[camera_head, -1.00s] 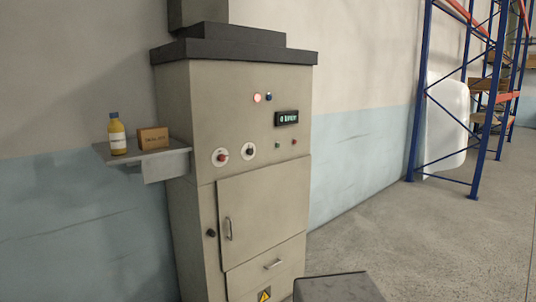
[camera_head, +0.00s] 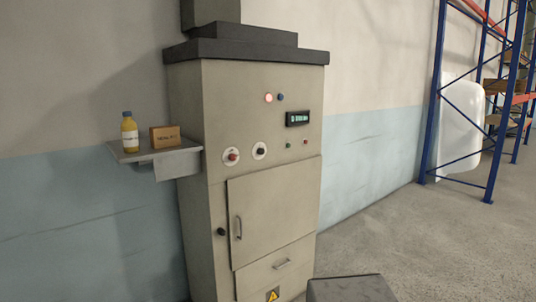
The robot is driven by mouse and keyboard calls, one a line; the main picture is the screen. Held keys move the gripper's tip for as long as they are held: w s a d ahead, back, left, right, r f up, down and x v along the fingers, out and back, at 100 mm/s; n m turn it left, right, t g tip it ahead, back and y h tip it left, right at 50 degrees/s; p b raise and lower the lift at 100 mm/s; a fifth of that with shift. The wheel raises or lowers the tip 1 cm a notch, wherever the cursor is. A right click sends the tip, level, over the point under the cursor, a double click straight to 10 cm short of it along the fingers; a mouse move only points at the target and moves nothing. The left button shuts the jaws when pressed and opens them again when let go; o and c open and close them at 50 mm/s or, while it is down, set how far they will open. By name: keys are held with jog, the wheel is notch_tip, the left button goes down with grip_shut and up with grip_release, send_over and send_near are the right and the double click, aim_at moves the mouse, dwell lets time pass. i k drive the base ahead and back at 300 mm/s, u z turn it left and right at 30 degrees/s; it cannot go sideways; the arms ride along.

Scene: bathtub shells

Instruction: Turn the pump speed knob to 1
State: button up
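A beige machine cabinet (camera_head: 222,95) stands against the wall in the head view. Its upper front holds two round dials on white plates: one with a red centre (camera_head: 232,156) on the left and one with a dark centre (camera_head: 260,151) to its right. Their markings are too small to read, so I cannot tell which is the pump speed knob or where it points. My gripper is not in view.
A side shelf (camera_head: 158,155) carries a yellow bottle (camera_head: 130,134) and a small brown box (camera_head: 166,139). A dark grey block (camera_head: 350,289) is at the bottom edge. Blue racking (camera_head: 437,95) stands at the right. Open floor lies between the cabinet and racking.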

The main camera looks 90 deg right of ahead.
aim_at(260, 151)
jog(key=u, duration=0.75)
jog(key=k, duration=0.15)
jog(key=z, duration=2.8)
jog(key=i, duration=1)
jog(key=z, duration=0.25)
